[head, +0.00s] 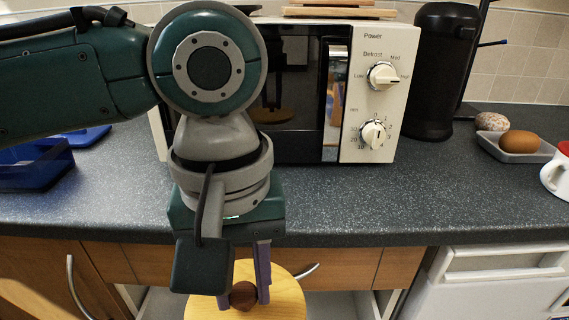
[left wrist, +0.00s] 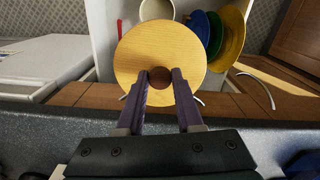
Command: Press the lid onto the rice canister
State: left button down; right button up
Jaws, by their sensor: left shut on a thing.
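A round, light wooden lid (head: 283,290) with a dark brown knob (head: 243,296) is in front of the counter's edge, low in the head view. My left gripper (head: 244,294) points down and its purple fingers are shut on the knob. In the left wrist view the lid (left wrist: 127,62) shows nearly whole, with the knob (left wrist: 160,76) between the fingertips. A cream round vessel (left wrist: 157,10) shows partly beyond the lid; I cannot tell whether it is the rice canister. What lies directly under the lid is hidden. My right gripper is in neither view.
An open white drawer (head: 343,304) lies below the counter (head: 460,205). Blue, green and yellow plates (left wrist: 234,35) stand in it. On the counter are a microwave (head: 366,100), a black appliance (head: 436,70), a grey tray (head: 535,152) with an egg, and a blue bin (head: 30,170).

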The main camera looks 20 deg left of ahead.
pick_arm(q)
jog(key=s+d+f+n+b, duration=0.1)
jog(key=s+f+b, duration=0.1)
jog(key=f+b, duration=0.9)
jog(key=s+d+f+n+b, duration=0.1)
jog(key=s+d+f+b, duration=0.1)
jog(key=f+b, duration=1)
jog(key=shift+s+d+f, duration=0.15)
jog(key=shift+s+f, duration=0.6)
jog(key=shift+f, duration=4.15)
jog(key=shift+p, duration=1)
jog(key=shift+f+p, duration=0.5)
jog(key=shift+p, duration=0.05)
jog(key=shift+p, duration=0.4)
grip_release()
